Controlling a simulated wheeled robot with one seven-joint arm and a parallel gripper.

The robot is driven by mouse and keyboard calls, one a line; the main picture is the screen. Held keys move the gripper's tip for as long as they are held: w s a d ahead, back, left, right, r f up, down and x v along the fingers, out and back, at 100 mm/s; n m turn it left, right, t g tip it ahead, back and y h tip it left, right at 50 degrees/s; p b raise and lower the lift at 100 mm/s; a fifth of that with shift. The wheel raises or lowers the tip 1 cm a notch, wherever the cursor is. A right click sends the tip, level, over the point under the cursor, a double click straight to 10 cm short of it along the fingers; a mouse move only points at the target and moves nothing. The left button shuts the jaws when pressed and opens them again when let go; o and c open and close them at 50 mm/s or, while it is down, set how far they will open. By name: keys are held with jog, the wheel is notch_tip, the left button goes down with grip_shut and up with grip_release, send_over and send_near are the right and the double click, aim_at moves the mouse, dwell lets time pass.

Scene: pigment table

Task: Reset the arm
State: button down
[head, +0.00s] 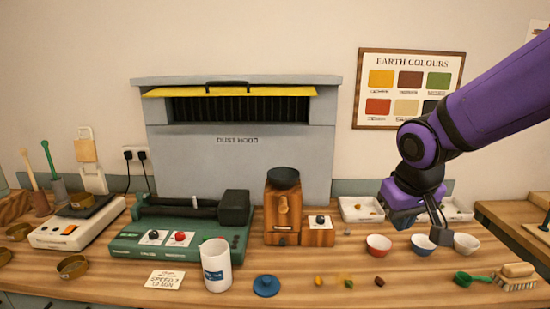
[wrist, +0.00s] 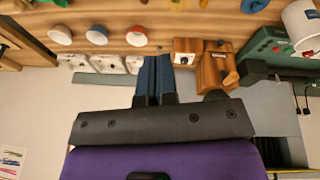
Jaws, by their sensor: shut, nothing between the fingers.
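My gripper (head: 442,236) hangs at the right side of the head view, above the back part of the wooden table (head: 330,272). It is shut and empty. The wrist view shows its two dark blue fingers (wrist: 153,75) together, with nothing between them. In the head view it is close to the blue-grey bowl (head: 422,245) and the cream bowl (head: 466,244). I cannot tell its exact height above the table. My purple arm reaches in from the right edge.
A red bowl (head: 378,246), a wooden grinder (head: 283,208) and a green roller machine (head: 185,235) stand left of my gripper. White trays (head: 360,209) lie behind the bowls. A white jar (head: 216,265), a blue lid (head: 266,286), a green scoop (head: 472,278) and a brush (head: 517,275) are in front.

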jog(key=s+d+r+m+t, duration=0.1)
jog(key=s+d+r, duration=0.2)
jog(key=s, duration=0.4)
jog(key=s+d+r, duration=0.3)
jog(key=s+r, duration=0.3)
jog(key=s, duration=0.2)
jog(key=shift+s+d+r+m+t+y, duration=0.2)
jog(key=shift+s+d+m+t+y, duration=0.05)
jog(key=shift+m+t+y, duration=0.15)
jog(key=w+a+f+g, duration=0.2)
jog(key=w+a+f, duration=0.4)
jog(key=w, duration=0.2)
jog(key=w+a+f+g, duration=0.1)
jog(key=w+a+f, duration=0.5)
jog(key=w, duration=0.3)
jog(key=a+f+g, duration=0.1)
jog(key=a+f, duration=0.6)
jog(key=f, duration=0.4)
jog(key=w+a+f+g+h, duration=0.1)
jog(key=a+f, duration=0.7)
jog(key=f, duration=0.3)
jog(key=shift+w+h, duration=0.2)
jog(key=shift+h, duration=0.1)
